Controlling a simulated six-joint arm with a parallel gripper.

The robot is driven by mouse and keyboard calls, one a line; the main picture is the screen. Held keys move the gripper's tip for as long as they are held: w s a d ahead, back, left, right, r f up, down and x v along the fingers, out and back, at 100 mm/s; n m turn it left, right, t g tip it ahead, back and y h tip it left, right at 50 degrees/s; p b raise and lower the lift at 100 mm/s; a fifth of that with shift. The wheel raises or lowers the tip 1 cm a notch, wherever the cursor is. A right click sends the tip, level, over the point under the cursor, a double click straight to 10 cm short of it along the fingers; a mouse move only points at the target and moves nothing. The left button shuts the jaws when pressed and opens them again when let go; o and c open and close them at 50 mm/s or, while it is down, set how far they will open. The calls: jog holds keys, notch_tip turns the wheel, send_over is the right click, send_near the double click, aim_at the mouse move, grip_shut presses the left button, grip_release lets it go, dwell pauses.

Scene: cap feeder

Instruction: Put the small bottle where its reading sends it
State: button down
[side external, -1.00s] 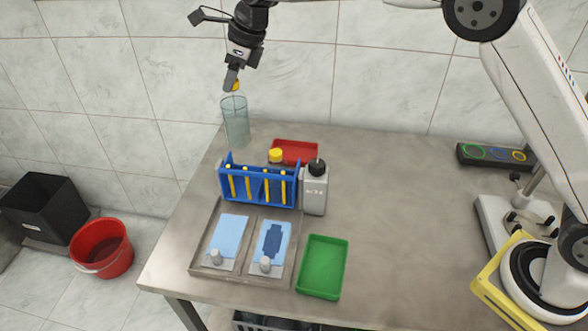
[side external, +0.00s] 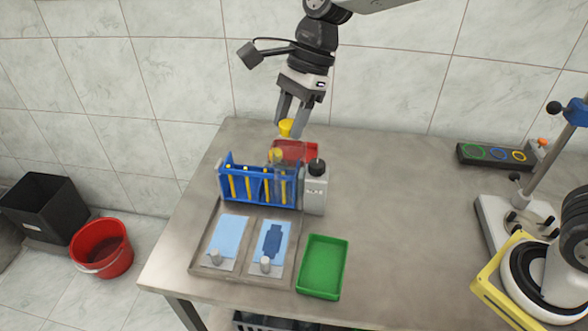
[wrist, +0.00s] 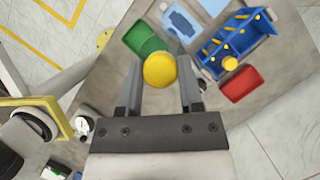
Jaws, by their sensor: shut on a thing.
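My gripper (side external: 291,122) is shut on the yellow top (side external: 286,128) of a small bottle, above the back of the bench. The green tray (side external: 322,267) lies at the front, and the red tray (side external: 311,151) lies behind the rack. A dark panel (side external: 490,154) with green, blue and yellow rings lies at the back right.
A blue rack (side external: 230,190) with several yellow-topped tubes stands beside a grey, black-capped bottle (side external: 315,193). Another yellow top (wrist: 230,63) shows beside the rack. A metal tray (side external: 208,255) holds two blue plates. A red bucket (side external: 102,250) and black bin (side external: 40,212) are on the floor.

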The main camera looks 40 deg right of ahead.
jog(key=s+d+f+n+g, duration=0.1)
jog(key=s+n, duration=0.2)
jog(key=s, duration=0.6)
notch_tip(320, 180, down, 18)
jog(key=shift+s+r, duration=0.15)
jog(key=shift+s, duration=0.1)
dwell(0.6)
jog(key=shift+d, duration=0.1)
jog(key=shift+f, duration=1.9)
jog(key=shift+c, duration=1.3)
grip_release()
jog(key=v, duration=1.2)
jog(key=shift+w+r, duration=0.2)
